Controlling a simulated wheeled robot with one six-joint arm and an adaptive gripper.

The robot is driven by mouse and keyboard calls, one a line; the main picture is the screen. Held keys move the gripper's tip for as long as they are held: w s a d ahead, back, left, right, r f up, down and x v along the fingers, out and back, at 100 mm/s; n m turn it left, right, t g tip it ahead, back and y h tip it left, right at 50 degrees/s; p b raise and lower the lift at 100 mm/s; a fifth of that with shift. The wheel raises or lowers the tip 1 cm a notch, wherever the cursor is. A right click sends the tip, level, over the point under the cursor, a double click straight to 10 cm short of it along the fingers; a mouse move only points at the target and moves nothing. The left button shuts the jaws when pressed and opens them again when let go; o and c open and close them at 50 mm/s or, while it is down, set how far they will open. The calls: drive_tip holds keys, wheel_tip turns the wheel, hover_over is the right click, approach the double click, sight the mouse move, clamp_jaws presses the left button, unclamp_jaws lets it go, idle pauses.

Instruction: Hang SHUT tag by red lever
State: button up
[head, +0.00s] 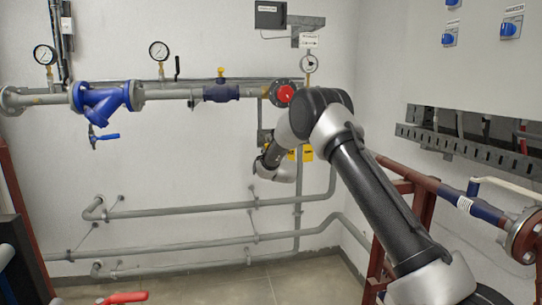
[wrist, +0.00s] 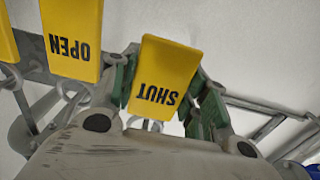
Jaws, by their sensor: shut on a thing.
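The SHUT tag (wrist: 165,75) is a yellow plate with black lettering, upside down in the wrist view. My gripper (wrist: 160,92) is shut on it, with a green-padded finger on each side. A metal ring shows below the tag; I cannot tell whether the tag is still on a hook. In the head view my gripper is mostly hidden behind my wrist near the back wall, beside yellow tags (head: 306,153). A red lever (head: 123,298) shows at the bottom left of the head view, cut off by the frame's lower edge.
A yellow OPEN tag (wrist: 72,45) hangs left of the SHUT tag, with another yellow tag (wrist: 7,40) at the edge. Grey pipes (head: 190,211) run along the wall below. A blue strainer (head: 103,98) and blue lever (head: 105,136) are upper left. Red framework (head: 410,205) stands at right.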

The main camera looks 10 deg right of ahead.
drive_tip(key=shift+w, duration=0.8)
drive_tip(key=s, duration=0.8)
drive_tip(key=shift+r, duration=0.25)
idle(0.7)
drive_tip(key=shift+s, duration=0.1)
drive_tip(key=shift+r, duration=0.1)
